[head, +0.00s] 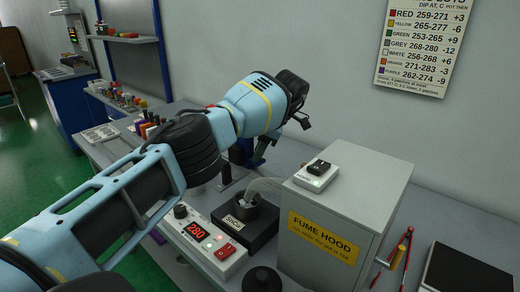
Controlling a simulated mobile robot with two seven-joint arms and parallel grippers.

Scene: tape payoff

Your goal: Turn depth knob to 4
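My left arm reaches in from the left, and its gripper (303,119) hangs in the air behind and left of the fume hood, near the wall. Its fingers are small and partly hidden by the wrist, so whether they are open is unclear. A white control box (205,243) with a red "280" display has a dark round knob (180,211) at its far left end. A small white unit (316,178) with a black top piece lies on the fume hood. I cannot tell which bears the depth scale. My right gripper is out of view.
The grey fume hood (325,240) stands right of a black pot unit (242,223). A black round piece (262,280) is at the bottom. Red-handled pliers (398,252) and a dark panel (465,270) lie at right. A poster (425,45) hangs on the wall.

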